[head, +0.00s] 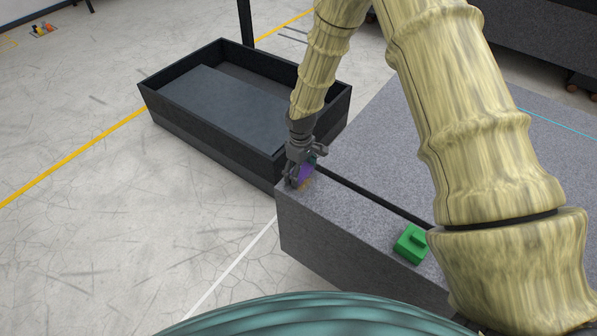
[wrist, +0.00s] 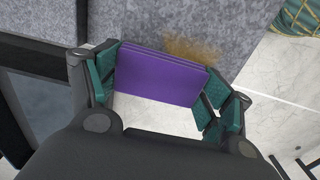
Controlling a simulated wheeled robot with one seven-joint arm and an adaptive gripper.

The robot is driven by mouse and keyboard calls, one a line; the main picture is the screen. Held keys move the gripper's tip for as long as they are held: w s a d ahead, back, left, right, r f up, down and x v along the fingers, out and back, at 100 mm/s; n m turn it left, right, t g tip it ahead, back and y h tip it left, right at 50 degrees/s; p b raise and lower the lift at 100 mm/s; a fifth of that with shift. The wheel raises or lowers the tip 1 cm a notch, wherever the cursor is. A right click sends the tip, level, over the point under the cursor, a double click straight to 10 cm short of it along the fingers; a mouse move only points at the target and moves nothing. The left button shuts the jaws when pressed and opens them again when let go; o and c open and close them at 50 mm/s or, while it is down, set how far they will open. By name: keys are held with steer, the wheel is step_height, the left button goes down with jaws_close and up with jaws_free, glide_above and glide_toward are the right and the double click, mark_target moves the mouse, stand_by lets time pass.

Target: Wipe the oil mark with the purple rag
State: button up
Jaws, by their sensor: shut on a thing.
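The purple rag (wrist: 160,77) is a folded flat block between the two fingers of my gripper (wrist: 165,85). My gripper is shut on it, with a green-padded finger at each side. In the head view my gripper (head: 300,176) is at the left end of the granite bed, and a bit of the purple rag (head: 305,171) shows. The oil mark (wrist: 195,50) is a brownish-yellow smear on the grey granite, just beyond the rag's far right edge in the wrist view. I cannot tell whether the rag touches the granite.
A green block (head: 411,244) sits on the granite bed (head: 350,222) near its front edge. A dark open tray (head: 147,98) stands left of the bed. A dark slot runs along the bed. Small coloured items (head: 43,29) lie far off on the floor.

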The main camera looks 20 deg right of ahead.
steer(key=shift+w+d, duration=0.3)
steer(key=shift+d, duration=0.05)
steer(key=shift+s+a+p, duration=0.3)
steer(key=shift+s+a, duration=0.45)
steer(key=shift+a, duration=0.2)
steer(key=shift+w+d+f, duration=0.1)
steer(key=shift+w+d, duration=0.6)
steer(key=shift+d, duration=0.25)
steer(key=shift+s+a+p, duration=0.3)
steer(key=shift+s+a, duration=0.5)
steer(key=shift+a, duration=0.15)
steer(key=shift+w+d, duration=0.8)
steer(key=shift+d, duration=0.15)
steer(key=shift+r, duration=0.25)
steer(key=shift+r+p, duration=0.85)
steer(key=shift+p, duration=0.05)
